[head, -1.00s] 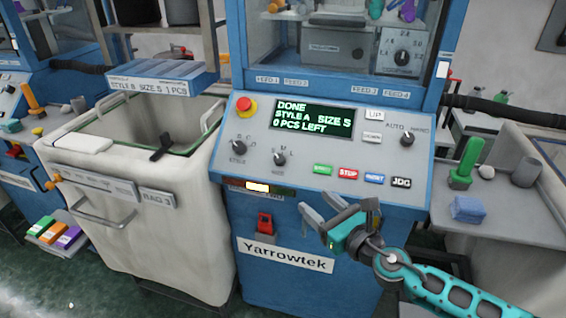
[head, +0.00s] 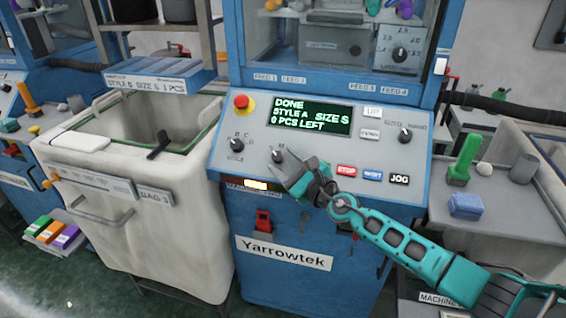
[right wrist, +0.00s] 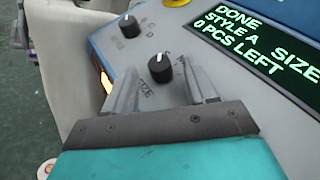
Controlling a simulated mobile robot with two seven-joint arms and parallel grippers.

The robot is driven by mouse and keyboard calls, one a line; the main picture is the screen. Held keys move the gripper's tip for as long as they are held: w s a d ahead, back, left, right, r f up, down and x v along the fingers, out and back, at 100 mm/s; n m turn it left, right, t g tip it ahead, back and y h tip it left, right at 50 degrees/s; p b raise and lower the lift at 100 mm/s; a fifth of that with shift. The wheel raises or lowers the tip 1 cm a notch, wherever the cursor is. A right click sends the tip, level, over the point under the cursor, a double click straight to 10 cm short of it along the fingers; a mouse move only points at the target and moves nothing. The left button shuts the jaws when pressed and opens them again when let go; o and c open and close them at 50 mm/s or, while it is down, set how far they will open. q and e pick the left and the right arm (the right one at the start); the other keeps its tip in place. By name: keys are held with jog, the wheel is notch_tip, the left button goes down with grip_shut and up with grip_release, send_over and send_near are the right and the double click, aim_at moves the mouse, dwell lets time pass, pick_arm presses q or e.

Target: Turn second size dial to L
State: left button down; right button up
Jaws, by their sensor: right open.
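The size dial (head: 278,156) is a small black knob on the sloping grey panel of the blue machine. In the right wrist view the size dial (right wrist: 161,69) shows a white mark near its top edge; its scale letters are mostly hidden. My right gripper (head: 288,163) is open, just over the panel at the dial. In the right wrist view the fingers of my right gripper (right wrist: 163,82) lie either side of the dial, apart from it. The display (head: 311,116) reads DONE, STYLE A, SIZE S, 0 PCS LEFT. My left gripper is not in view.
The style dial (head: 236,145) sits left of the size dial, with a red emergency button (head: 241,103) above it. Stop (head: 347,170) and jog (head: 399,179) buttons are to the right. A cream bin (head: 75,142) stands at left.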

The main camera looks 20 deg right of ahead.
jog(key=shift+w+a, duration=0.2)
jog(key=shift+w, duration=0.45)
jog(key=shift+c, duration=0.4)
grip_shut()
